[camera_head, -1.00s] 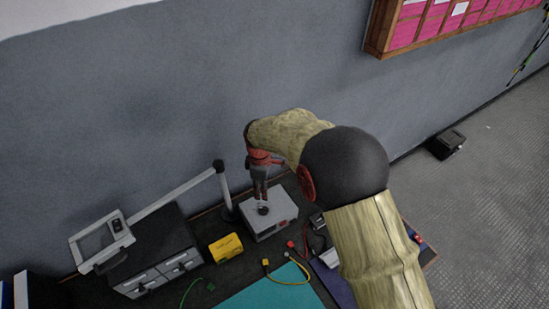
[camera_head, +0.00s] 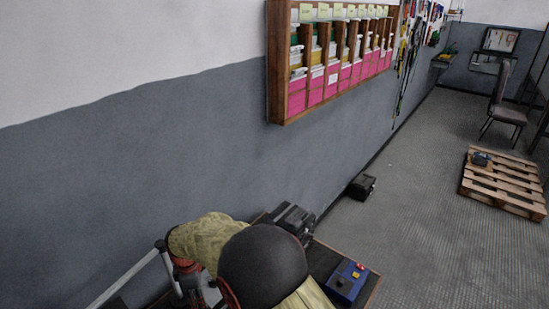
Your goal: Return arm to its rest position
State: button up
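My arm reaches in from the bottom of the head view, with a dark round joint (camera_head: 263,265) and a tan sleeve-like covering. My gripper (camera_head: 190,288), red and grey, hangs below the arm's bent end at the lower left, close to the bottom edge of the picture. Its fingertips are not clear, so I cannot tell whether it is open or shut, or whether it touches anything. A small part of a pale box shows beside it; most of that box is hidden or out of the picture.
A dark workbench (camera_head: 325,262) carries a black case (camera_head: 292,220) and a blue box (camera_head: 347,281) right of the arm. A wall rack (camera_head: 330,60) hangs above. A black box (camera_head: 362,186) stands on the floor by the wall. A pallet (camera_head: 503,182) and chair (camera_head: 507,108) stand farther right; the floor between is clear.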

jog(key=s+d+m, duration=0.5)
jog(key=d, duration=0.1)
jog(key=s+d+r+m+t+b, duration=0.2)
jog(key=s+d+r+m, duration=0.3)
jog(key=d, duration=0.7)
jog(key=s+d+r+m+t+b, duration=0.1)
jog(key=s+d+r+m, duration=0.4)
jog(key=d+r, duration=0.5)
jog(key=s+d+r+m+t+b, duration=0.2)
jog(key=s+d+r+m, duration=0.3)
jog(key=d, duration=1)
notch_tip(320, 180, up, 3)
jog(key=shift+s+r+t+b, duration=0.1)
jog(key=shift+s+t+b, duration=0.2)
jog(key=shift+s+b, duration=0.35)
jog(key=shift+w, duration=0.1)
